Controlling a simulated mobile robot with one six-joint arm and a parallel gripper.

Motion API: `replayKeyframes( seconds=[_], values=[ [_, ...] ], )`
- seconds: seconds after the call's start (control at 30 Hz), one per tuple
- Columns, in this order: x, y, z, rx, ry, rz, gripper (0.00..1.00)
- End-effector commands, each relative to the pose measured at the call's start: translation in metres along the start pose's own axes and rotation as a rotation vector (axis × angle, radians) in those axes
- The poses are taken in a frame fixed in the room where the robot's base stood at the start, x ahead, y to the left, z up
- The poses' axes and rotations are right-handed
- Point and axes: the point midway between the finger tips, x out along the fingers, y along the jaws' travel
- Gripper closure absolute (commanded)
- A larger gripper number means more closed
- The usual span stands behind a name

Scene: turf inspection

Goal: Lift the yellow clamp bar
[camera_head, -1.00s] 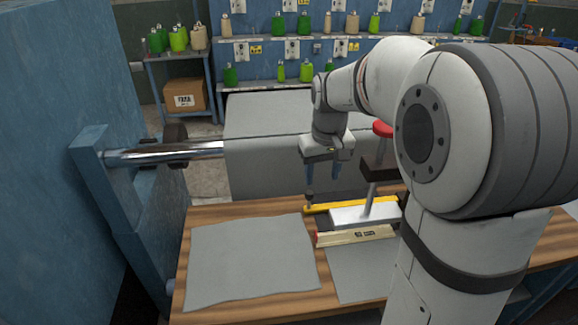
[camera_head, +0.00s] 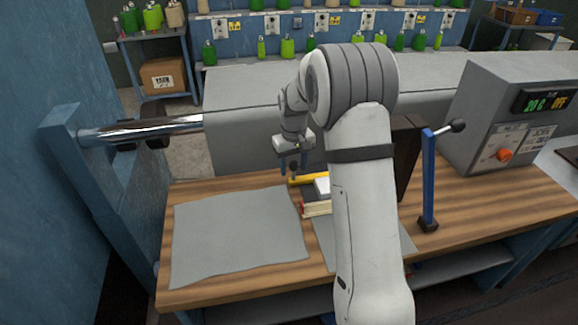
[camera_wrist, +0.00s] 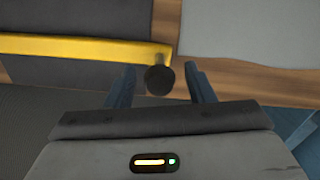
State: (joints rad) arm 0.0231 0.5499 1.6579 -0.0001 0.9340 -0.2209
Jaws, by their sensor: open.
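The yellow clamp bar (camera_head: 308,179) lies across a dark base on the wooden bench, mostly hidden behind my arm in the head view. In the wrist view the bar (camera_wrist: 75,47) runs along the upper left and ends near the middle. A round dark knob (camera_wrist: 159,79) stands at its right end. My gripper (camera_wrist: 162,80) is open, its two blue fingers on either side of the knob, with visible gaps and no contact. In the head view my gripper (camera_head: 292,165) points down near the bar's left end.
A grey sheet (camera_head: 235,240) lies flat on the bench (camera_head: 270,275) to the left. A ruler-like block (camera_head: 316,208) and a white block lie near the bar. A blue-posted lever (camera_head: 428,185) and a control box (camera_head: 515,115) stand to the right.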

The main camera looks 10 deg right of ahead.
Motion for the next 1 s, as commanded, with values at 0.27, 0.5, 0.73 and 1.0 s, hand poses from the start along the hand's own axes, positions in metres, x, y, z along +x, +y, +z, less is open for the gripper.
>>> replayKeyframes(
  seconds=[0.27,0.5,0.73,1.0],
  values=[
    [0.0108,0.0005,0.0001,0.001,0.001,0.000,0.51],
    [0.0105,0.0007,0.0003,0.001,0.000,0.000,0.60],
    [0.0103,0.0009,0.0004,0.002,0.000,0.000,0.79],
    [0.0102,0.0010,0.0005,0.002,0.000,0.000,1.00]
  ],
)
